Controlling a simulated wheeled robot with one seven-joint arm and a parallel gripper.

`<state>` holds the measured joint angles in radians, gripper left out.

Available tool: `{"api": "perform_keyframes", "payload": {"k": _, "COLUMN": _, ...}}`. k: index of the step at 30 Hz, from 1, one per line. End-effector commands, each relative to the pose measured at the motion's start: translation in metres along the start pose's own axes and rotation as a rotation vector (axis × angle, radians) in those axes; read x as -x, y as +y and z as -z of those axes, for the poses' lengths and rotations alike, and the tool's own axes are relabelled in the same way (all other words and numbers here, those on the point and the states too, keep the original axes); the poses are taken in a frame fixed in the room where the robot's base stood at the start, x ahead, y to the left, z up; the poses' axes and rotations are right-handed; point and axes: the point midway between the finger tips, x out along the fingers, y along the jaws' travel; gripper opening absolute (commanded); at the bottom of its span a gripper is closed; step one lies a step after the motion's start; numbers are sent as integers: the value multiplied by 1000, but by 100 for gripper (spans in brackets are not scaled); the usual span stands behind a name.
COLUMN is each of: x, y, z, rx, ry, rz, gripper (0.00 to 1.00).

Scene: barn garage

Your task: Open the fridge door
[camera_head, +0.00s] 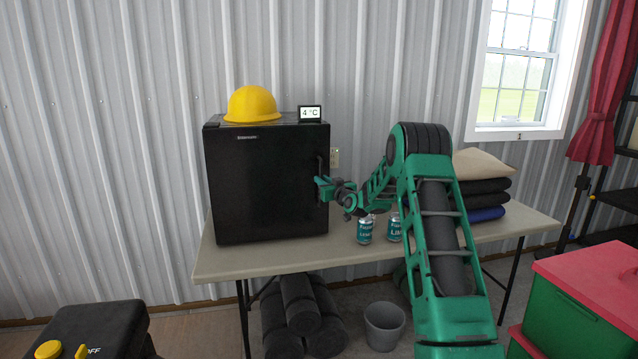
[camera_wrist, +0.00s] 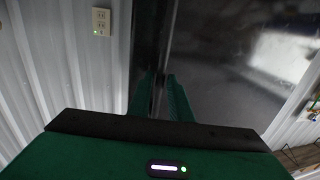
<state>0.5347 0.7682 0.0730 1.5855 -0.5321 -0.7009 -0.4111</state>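The black fridge (camera_head: 262,190) stands on the left part of the table, and its door is shut. Its dark vertical handle (camera_head: 320,163) is on the right side of the front. My gripper (camera_head: 322,185) is at the lower part of the handle, reaching in from the right. In the wrist view, the two green fingers of my gripper (camera_wrist: 161,88) are close together, with the dark handle bar (camera_wrist: 159,60) between them. They look shut on it, though the contact itself is hard to see. The glossy door front (camera_wrist: 225,75) fills the right of the wrist view.
A yellow hard hat (camera_head: 252,104) and a small temperature display (camera_head: 310,113) sit on the fridge. Cans (camera_head: 365,231) stand on the table (camera_head: 290,264) to its right, near folded cloths (camera_head: 488,185). A bin (camera_head: 384,326) and dark rolls (camera_head: 300,305) are below. A black case (camera_head: 95,325) stands front left.

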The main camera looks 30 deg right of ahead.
Motion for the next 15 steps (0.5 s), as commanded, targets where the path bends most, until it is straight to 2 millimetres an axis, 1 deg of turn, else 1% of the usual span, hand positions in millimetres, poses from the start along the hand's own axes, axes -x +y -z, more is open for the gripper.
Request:
{"api": "perform_keyframes", "payload": {"k": 1, "x": -7, "y": 0, "z": 0, "rx": 0, "ry": 2, "rz": 1, "gripper": 18}}
{"api": "perform_keyframes", "payload": {"k": 3, "x": -14, "y": -1, "z": 0, "rx": 0, "ry": 0, "rz": 2, "gripper": 18}}
{"api": "perform_keyframes", "payload": {"k": 6, "x": -20, "y": -1, "z": 0, "rx": 0, "ry": 1, "rz": 2, "gripper": 18}}
{"api": "perform_keyframes", "payload": {"k": 15, "x": -24, "y": -1, "z": 0, "rx": 0, "ry": 0, "rz": 1, "gripper": 18}}
